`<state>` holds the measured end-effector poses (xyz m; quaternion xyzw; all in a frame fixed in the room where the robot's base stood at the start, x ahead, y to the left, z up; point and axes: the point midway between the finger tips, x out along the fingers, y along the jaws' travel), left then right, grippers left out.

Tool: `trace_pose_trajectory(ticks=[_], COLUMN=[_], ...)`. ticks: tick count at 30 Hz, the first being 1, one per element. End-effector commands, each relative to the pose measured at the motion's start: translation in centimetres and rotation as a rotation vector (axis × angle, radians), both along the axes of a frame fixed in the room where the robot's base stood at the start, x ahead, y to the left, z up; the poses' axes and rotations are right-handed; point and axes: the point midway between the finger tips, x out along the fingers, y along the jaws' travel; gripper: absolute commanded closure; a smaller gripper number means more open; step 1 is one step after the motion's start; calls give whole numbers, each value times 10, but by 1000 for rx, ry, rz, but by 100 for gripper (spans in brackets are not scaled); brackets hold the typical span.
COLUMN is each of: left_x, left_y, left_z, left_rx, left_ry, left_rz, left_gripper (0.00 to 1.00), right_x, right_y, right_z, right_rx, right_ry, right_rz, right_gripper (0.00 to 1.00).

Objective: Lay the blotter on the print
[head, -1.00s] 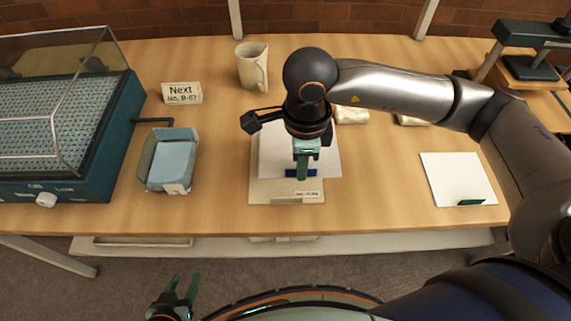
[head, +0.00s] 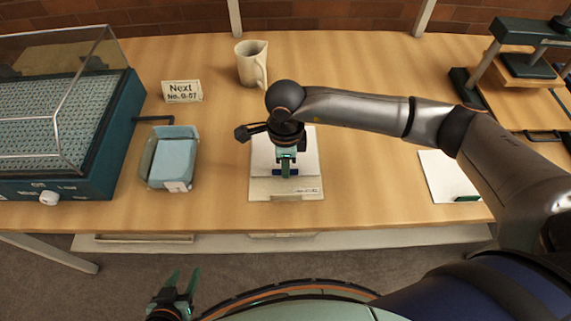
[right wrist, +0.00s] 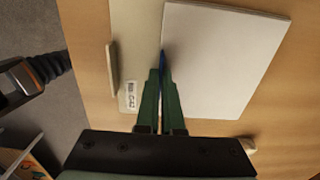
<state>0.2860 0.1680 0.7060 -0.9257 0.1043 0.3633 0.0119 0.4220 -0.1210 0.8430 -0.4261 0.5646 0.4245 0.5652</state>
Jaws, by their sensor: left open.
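A white sheet with a blue tab, apparently the blotter (head: 262,160), is over a pale board with a label (head: 260,190) at the middle of the table. My right gripper (head: 286,172) points down at the sheet's near edge, shut on the blue tab. In the right wrist view, the green fingers (right wrist: 161,75) are together at the tab, with the blotter (right wrist: 220,60) over the board (right wrist: 146,40). I cannot tell whether the sheet touches what is below. No print shows; it may be hidden underneath. My left gripper (head: 182,281) is open and empty, low in front of the table.
Another white sheet (head: 440,172) with a green tab lies at right, partly behind my right arm. A blue tray (head: 172,160), a sign (head: 182,91) and a glass-lidded teal case (head: 110,125) are at left. A mug (head: 251,64) and a press (head: 530,65) stand farther back.

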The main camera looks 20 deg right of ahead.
Motion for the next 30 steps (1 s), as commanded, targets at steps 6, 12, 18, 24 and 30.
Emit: trace_pose_trajectory(ticks=[6, 12, 18, 24, 30], left_x=[0, 0, 0, 1, 1], left_y=[0, 0, 0, 0, 0], left_z=[-4, -3, -3, 3, -3], left_rx=[0, 0, 0, 0, 0], left_ry=[-1, -1, -2, -2, -3], left_rz=[0, 0, 0, -1, -1], left_gripper=[50, 50, 50, 50, 50], right_x=[0, 0, 0, 0, 1], right_y=[0, 0, 0, 0, 0], right_z=[-3, -3, -3, 3, 36], right_rx=[0, 0, 0, 0, 2], right_ry=[0, 0, 0, 1, -5], right_rz=[0, 0, -1, -1, 0], right_gripper=[94, 71, 66, 66, 66])
